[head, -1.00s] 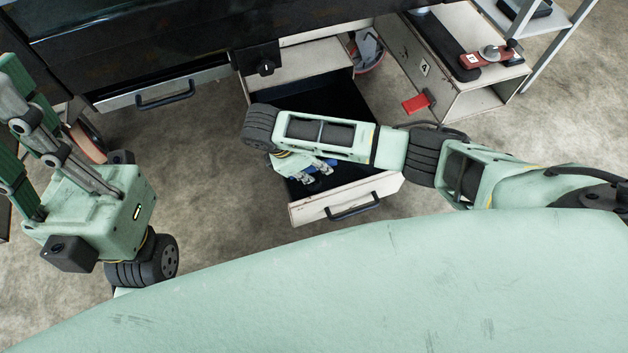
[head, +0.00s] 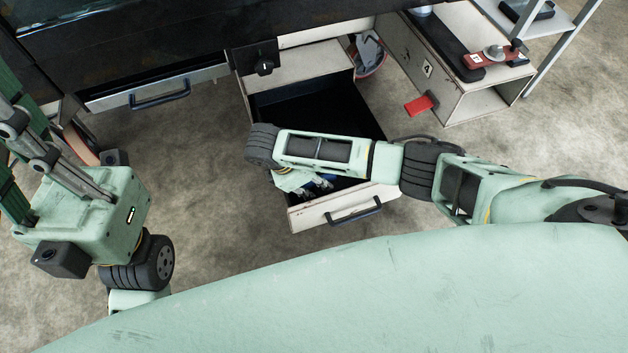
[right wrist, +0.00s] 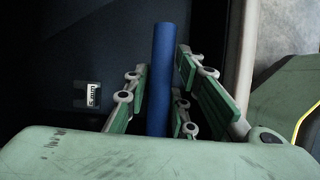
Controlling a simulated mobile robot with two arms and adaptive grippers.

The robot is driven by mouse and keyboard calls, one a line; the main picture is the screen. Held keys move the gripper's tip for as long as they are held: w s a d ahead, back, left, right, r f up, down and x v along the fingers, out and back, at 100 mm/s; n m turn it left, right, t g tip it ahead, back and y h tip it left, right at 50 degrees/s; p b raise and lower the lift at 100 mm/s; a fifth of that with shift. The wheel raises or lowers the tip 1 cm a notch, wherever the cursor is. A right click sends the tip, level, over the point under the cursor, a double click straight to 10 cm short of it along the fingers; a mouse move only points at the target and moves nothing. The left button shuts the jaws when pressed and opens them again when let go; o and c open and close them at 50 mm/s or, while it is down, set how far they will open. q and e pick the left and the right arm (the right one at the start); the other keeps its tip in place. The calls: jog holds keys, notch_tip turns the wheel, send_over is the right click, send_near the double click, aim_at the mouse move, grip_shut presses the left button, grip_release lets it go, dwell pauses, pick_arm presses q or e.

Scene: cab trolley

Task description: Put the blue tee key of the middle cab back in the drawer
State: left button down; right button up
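The open drawer (head: 350,209) has a dark floor and a pale front with a black handle. My right gripper (head: 318,186) is low over its near part, mostly hidden under my right wrist. A little blue of the tee key (head: 327,178) shows beside its fingers. In the right wrist view the blue key (right wrist: 164,60) is a straight bar between the fingers of my right gripper (right wrist: 161,85). Its near end is hidden by the gripper body. Whether the fingers press on it or stand just clear is unclear.
A closed drawer with a handle (head: 160,95) is at the left. A small label (right wrist: 87,95) lies in the drawer.

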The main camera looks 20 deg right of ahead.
jog(key=shift+o, duration=0.9)
jog(key=shift+r, duration=0.1)
